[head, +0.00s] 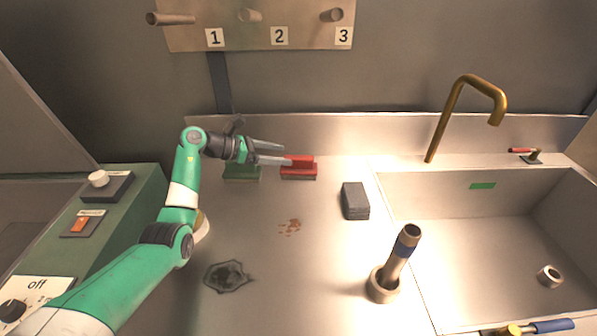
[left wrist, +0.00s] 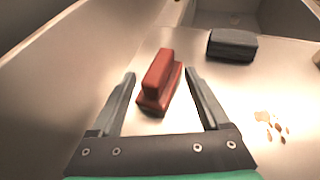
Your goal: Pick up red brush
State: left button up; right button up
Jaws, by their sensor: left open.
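The red brush (head: 299,172) lies on the metal counter near the back wall, with a raised handle along its top. In the left wrist view the red brush (left wrist: 159,84) sits between and ahead of my two open fingers. My left gripper (head: 284,153) reaches in from the left, its fingers pointing right at the brush and partly covering it. The left gripper (left wrist: 160,82) is open and empty; the fingers appear on either side of the brush with gaps. My right gripper is not in view.
A green block-like brush (head: 241,173) sits under my left wrist. A dark grey block (head: 355,201) lies to the right. A pipe in a holder (head: 384,285) stands at the front. The sink (head: 480,240) is at right, and numbered pegs (head: 279,36) hang on the wall.

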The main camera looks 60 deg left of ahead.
aim_at(296, 157)
pick_arm(q)
jog(key=b+x, duration=0.2)
jog(key=x, duration=0.2)
jog(key=shift+w+a+f, duration=0.1)
jog(key=shift+w+f, duration=0.05)
jog(key=shift+f, duration=0.1)
jog(key=shift+w, duration=0.1)
grip_shut()
dwell(1.0)
